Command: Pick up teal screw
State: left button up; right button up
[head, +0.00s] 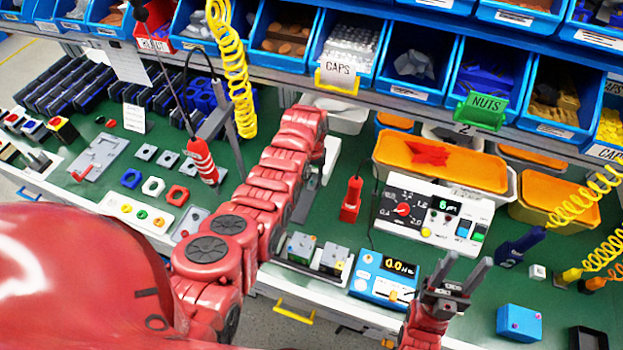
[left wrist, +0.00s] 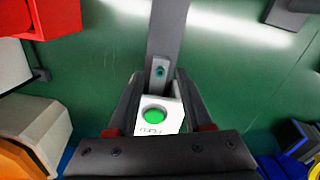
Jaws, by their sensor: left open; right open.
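In the left wrist view, a small teal screw (left wrist: 160,71) shows on the end of a dark grey bar (left wrist: 168,30). A white block with a green round button (left wrist: 154,116) is just below it in the picture. My left gripper (left wrist: 159,82) is open, with its dark fingers on either side of the block and bar end; contact cannot be told. In the head view my left gripper (head: 304,203) is mostly hidden by its red arm, above the green bench, and I cannot make out the screw. My right gripper (head: 455,280) is open and empty at the bench's front.
A white control box with a dial (head: 430,216) and a blue meter (head: 383,277) stand right of the left arm. A red tool (head: 351,200) stands nearby. Blue part bins (head: 345,45) line the shelf behind. A blue box (head: 519,322) is at the right.

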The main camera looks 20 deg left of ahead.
pick_arm(q)
jog(key=shift+s+f, duration=0.15)
jog(key=shift+f, duration=0.65)
grip_shut()
